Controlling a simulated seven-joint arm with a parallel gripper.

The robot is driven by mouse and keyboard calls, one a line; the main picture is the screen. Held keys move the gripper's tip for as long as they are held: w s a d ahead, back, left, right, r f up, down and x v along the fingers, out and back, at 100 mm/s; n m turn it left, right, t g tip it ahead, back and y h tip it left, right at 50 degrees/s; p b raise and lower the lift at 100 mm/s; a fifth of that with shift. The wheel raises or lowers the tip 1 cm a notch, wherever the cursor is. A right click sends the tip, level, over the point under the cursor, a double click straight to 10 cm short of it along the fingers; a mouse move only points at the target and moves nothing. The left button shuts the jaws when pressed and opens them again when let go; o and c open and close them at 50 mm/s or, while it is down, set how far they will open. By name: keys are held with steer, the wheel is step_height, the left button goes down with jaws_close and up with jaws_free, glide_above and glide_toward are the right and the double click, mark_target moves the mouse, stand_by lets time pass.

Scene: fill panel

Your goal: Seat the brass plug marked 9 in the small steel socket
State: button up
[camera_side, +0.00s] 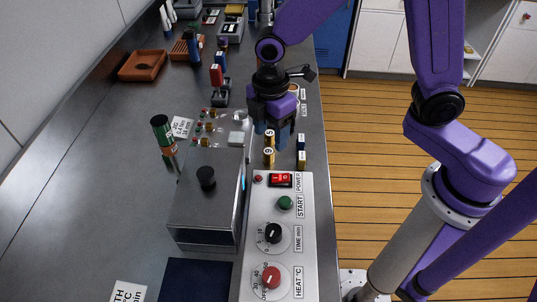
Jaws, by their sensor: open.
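The brass plug marked 9 (269,158) stands upright on the bench, just behind the white control panel. A second brass plug, marked 5 (270,138), stands right behind it. My gripper (272,131) points down with its blue fingers apart, beside and behind the plug marked 5. I cannot tell whether a finger touches that plug. The plug marked 9 is in front of the fingers and not held. I cannot make out the small steel socket for certain; a steel panel (229,128) with small coloured and brass fittings lies left of my gripper.
Dark-and-brass pieces (301,159) stand to the right, near the bench edge. The control panel (305,235) with knobs and a steel box (205,205) fill the front.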

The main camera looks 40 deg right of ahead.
mark_target(268, 151)
steer(key=shift+w+a+f, duration=0.1)
steer(key=shift+w+f, duration=0.05)
steer(key=shift+f, duration=1.25)
steer(key=shift+w+f, duration=0.1)
steer(key=shift+f, duration=1.25)
jaws_close()
